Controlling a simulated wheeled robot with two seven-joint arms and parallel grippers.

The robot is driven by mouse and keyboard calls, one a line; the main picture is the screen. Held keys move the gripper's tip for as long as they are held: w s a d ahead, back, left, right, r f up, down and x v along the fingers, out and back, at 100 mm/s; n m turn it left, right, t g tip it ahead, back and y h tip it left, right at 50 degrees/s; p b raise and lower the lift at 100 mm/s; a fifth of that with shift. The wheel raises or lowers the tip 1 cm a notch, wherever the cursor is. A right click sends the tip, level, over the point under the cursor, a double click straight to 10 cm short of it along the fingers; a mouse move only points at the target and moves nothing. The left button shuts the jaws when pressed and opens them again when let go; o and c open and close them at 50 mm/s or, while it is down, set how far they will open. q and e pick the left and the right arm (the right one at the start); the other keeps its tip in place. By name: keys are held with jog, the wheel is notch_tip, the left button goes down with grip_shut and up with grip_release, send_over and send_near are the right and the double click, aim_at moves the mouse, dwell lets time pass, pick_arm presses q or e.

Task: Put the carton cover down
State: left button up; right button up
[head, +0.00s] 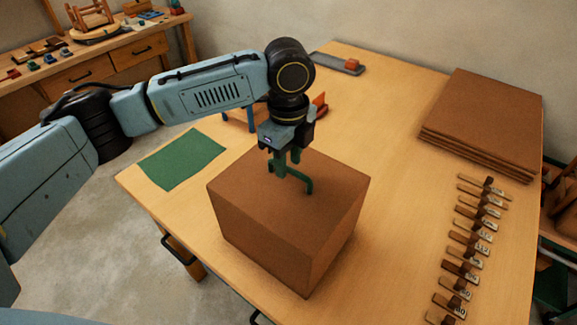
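The carton cover (262,232) is a large brown box shape with a green handle (299,177) on its top. It is over the middle of the wooden table, upright, with its lower edges at or very near the tabletop; I cannot tell whether it touches. My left gripper (286,161) points down at the handle from above and appears shut on it, though the fingers and the handle are hard to tell apart. Whatever may be under the cover is hidden. My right gripper is not in view.
A green mat (182,160) lies at the table's left edge. A stack of brown boards (487,118) is at the back right, with a row of several small wooden pieces (468,250) in front. A grey tray (337,63) is at the back. The tabletop (395,225) right of the cover is clear.

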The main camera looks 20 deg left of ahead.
pick_arm(q)
notch_tip(320, 180, up, 11)
dwell(0.3)
